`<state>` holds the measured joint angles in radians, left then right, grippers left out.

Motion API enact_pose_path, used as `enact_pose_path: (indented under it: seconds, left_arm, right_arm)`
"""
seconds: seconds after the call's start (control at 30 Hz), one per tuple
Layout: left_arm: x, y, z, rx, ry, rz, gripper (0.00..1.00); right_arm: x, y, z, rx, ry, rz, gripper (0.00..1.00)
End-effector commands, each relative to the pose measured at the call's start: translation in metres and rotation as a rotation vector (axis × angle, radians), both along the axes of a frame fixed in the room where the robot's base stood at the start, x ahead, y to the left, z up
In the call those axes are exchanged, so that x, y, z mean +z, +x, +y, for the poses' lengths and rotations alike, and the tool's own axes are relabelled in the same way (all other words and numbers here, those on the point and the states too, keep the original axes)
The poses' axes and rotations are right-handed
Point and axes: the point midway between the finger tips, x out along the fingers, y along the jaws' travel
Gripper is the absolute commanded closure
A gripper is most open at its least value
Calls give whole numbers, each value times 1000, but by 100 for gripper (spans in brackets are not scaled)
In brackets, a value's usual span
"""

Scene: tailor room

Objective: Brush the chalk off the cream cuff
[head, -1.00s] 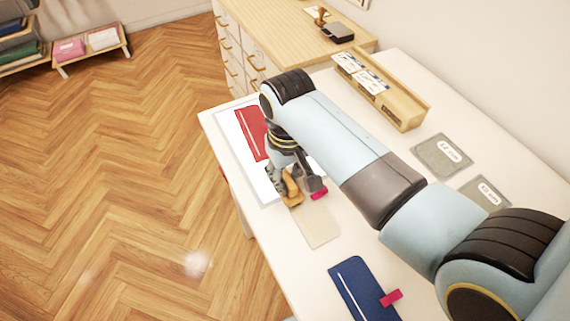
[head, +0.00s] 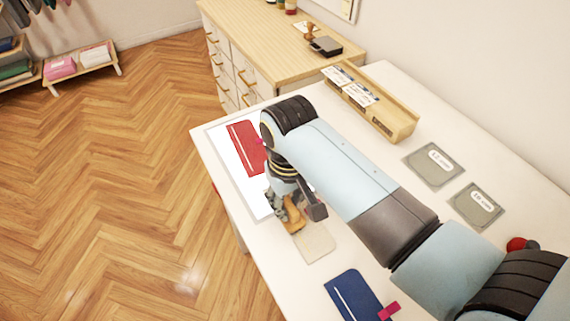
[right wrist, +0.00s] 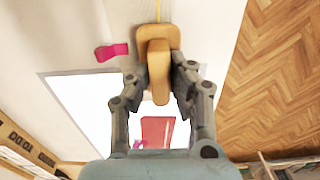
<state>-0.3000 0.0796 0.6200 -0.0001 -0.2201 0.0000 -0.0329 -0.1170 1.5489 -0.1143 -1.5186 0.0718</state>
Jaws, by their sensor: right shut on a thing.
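The cream cuff (head: 315,246) lies flat on the white table, its far part hidden by my right gripper and the brush. My right gripper (head: 289,207) is shut on a wooden brush (head: 293,222), held low over the cuff's far end; I cannot tell whether the bristles touch. In the right wrist view, the brush (right wrist: 157,58) sits between the fingers, with the cuff (right wrist: 185,10) beyond it. A thin yellow line (right wrist: 158,10) on the cuff runs up from the brush. My left gripper is not in view.
A red cuff (head: 245,150) lies on a white sheet at the far left; a blue cuff (head: 352,298) lies nearer, with a pink clip (head: 389,311). Another pink clip (right wrist: 111,51) lies beside the brush. A wooden tray (head: 395,125) and two grey pads (head: 433,164) are to the right.

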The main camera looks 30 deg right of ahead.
Motion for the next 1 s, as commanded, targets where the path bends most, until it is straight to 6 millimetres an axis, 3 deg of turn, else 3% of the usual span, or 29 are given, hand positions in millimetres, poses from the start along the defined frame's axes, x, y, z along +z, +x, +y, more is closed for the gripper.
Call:
enact_pose_path:
  seconds: [1.0]
  left_arm:
    - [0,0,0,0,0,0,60]
  right_arm:
    - [-2,-24,2,0,0,1,100]
